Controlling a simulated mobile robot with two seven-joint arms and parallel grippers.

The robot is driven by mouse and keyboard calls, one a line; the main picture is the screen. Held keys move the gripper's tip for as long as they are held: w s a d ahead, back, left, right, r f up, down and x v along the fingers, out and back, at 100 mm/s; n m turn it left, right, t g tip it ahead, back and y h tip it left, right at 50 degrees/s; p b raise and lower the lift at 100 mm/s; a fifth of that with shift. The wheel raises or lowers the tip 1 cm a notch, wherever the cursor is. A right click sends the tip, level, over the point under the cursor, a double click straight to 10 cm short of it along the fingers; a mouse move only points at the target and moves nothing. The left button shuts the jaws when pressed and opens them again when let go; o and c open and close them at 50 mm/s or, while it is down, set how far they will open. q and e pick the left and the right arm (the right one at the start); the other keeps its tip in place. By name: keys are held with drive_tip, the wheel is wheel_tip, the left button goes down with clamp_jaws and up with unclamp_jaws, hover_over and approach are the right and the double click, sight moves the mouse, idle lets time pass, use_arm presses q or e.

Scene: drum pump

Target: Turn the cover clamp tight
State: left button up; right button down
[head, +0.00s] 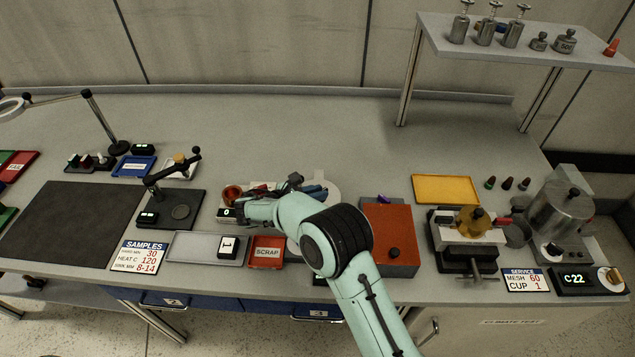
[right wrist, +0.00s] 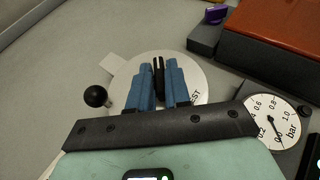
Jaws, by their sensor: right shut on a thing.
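My right gripper (head: 316,191) reaches in over a round pale disc (head: 336,186) on the bench. In the right wrist view its blue fingers (right wrist: 158,68) are shut on a slim dark upright piece (right wrist: 158,76), which looks like the cover clamp's handle. That piece stands over the same pale disc (right wrist: 203,82), partly lettered "ST"; the fingers hide its lower end. A black ball knob (right wrist: 96,96) on a short stem stands left of the fingers, apart from them. My left gripper is out of view.
A pressure dial (right wrist: 274,121) sits close on the right in the wrist view. The red-topped box (head: 391,236) stands right of my forearm. A red scrap tray (head: 268,262) lies in front. The back of the bench (head: 250,125) is clear.

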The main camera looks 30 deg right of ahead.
drive_tip(key=m+g+p, duration=0.2)
drive_tip(key=w+m+g+p, duration=0.1)
drive_tip(key=g, duration=0.1)
drive_tip(key=shift+r+m, duration=0.3)
drive_tip(key=shift+m, duration=0.1)
drive_tip(key=shift+f+m+g+p, duration=0.15)
drive_tip(key=shift+m+g+p, duration=0.2)
drive_tip(key=shift+m+g, duration=0.5)
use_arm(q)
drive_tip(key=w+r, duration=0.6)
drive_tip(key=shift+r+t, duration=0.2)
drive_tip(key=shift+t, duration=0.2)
use_arm(e)
drive_tip(key=shift+m+g+y, duration=0.3)
drive_tip(key=shift+m+g, duration=0.25)
drive_tip(key=shift+g, duration=0.5)
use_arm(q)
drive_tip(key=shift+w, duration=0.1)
use_arm(e)
drive_tip(key=shift+d, duration=0.1)
drive_tip(key=c, duration=1.2)
unclamp_jaws()
drive_tip(key=shift+f, duration=0.1)
drive_tip(key=shift+o, duration=0.2)
